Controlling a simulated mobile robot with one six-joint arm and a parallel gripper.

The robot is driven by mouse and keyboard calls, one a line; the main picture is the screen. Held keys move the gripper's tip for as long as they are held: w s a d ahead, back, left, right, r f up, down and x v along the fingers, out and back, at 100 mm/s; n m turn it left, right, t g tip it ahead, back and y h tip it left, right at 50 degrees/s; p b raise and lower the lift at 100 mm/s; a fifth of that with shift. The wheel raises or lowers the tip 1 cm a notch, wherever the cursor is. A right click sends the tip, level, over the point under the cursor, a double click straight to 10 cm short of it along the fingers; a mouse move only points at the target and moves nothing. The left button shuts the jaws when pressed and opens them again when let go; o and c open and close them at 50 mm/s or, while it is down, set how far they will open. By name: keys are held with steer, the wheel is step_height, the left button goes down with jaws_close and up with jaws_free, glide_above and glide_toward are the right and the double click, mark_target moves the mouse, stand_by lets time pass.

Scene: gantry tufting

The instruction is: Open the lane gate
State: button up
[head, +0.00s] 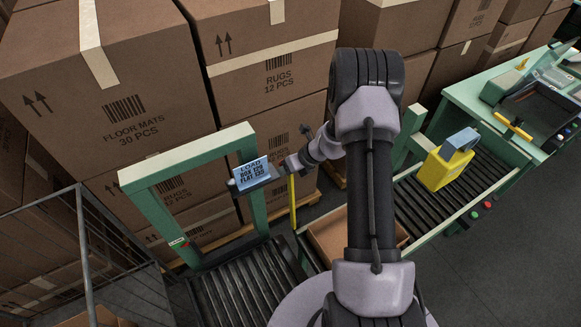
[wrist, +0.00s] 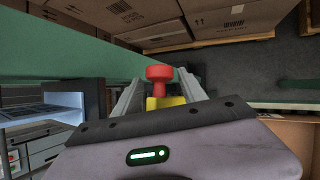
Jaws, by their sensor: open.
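A thin yellow upright piece (head: 292,202), which looks like the lane gate, stands beside the green frame at the roller lane. My gripper (head: 284,165) is at its top, just right of the small display. In the wrist view, a red knob (wrist: 160,74) on a yellow part (wrist: 165,103) sits between the two fingers of my gripper (wrist: 160,88). The fingers are open, one on each side of the knob. Whether either finger touches it I cannot tell. The gate's lower end is partly hidden.
The green frame (head: 150,203) carries a display (head: 254,172) close by my gripper. The roller lane (head: 243,287) runs below it. An open carton (head: 327,238) lies right of the lane, partly behind my arm. Stacked cartons (head: 110,90) fill the back.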

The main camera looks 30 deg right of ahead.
steer(key=v, duration=1.7)
steer(key=shift+f, duration=0.1)
